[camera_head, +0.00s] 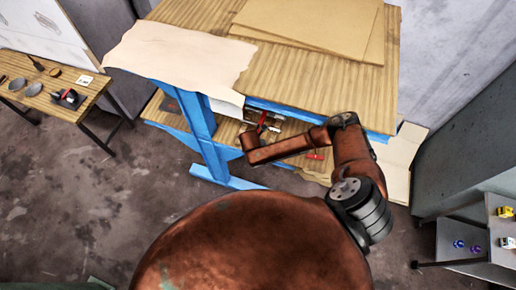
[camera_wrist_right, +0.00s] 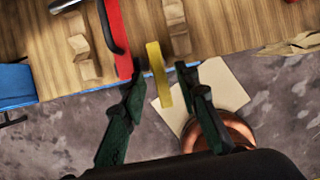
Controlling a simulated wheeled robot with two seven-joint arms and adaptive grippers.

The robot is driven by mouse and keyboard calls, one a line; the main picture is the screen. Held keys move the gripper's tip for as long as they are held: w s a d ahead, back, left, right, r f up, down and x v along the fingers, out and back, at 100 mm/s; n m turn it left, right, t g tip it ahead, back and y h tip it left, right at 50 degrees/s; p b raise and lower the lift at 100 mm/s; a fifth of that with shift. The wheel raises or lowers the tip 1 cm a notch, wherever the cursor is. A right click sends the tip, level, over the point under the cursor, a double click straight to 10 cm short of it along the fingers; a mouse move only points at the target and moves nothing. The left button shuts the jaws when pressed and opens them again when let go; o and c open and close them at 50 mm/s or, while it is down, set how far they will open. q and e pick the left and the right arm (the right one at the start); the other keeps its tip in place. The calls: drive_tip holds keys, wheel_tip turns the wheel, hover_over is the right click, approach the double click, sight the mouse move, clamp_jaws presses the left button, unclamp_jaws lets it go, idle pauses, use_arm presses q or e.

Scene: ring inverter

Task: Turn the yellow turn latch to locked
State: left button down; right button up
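The yellow turn latch (camera_wrist_right: 158,75) shows in the right wrist view as a short flat yellow bar, near the edge of a wooden shelf (camera_wrist_right: 215,20). My right gripper (camera_wrist_right: 160,78) is open, its two dark green fingers on either side of the latch. A gap shows on both sides, and I cannot tell whether either finger touches it. In the head view my right arm reaches in under the blue-framed workbench (camera_head: 207,145). The latch cannot be made out there. My left gripper is not in view.
A red strip (camera_wrist_right: 122,45) with a black handle (camera_wrist_right: 108,25) lies left of the latch, with several wooden blocks (camera_wrist_right: 84,60) nearby. The workbench top overhangs my arm. A side table (camera_head: 60,85) stands left, a grey cabinet (camera_head: 465,150) right.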

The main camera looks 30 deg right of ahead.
drive_tip(key=shift+c, duration=0.7)
clamp_jaws()
drive_tip(key=shift+m, duration=0.3)
drive_tip(key=shift+w+m+g, duration=0.65)
drive_tip(key=shift+m+g, duration=0.35)
drive_tip(key=shift+m, duration=1.65)
drive_tip(key=shift+w+m+g, duration=0.7)
drive_tip(key=shift+m+g, duration=0.3)
drive_tip(key=shift+m, duration=1.7)
drive_tip(key=shift+w+m+g, duration=0.65)
drive_tip(key=shift+m+g, duration=0.35)
drive_tip(key=shift+m, duration=1.65)
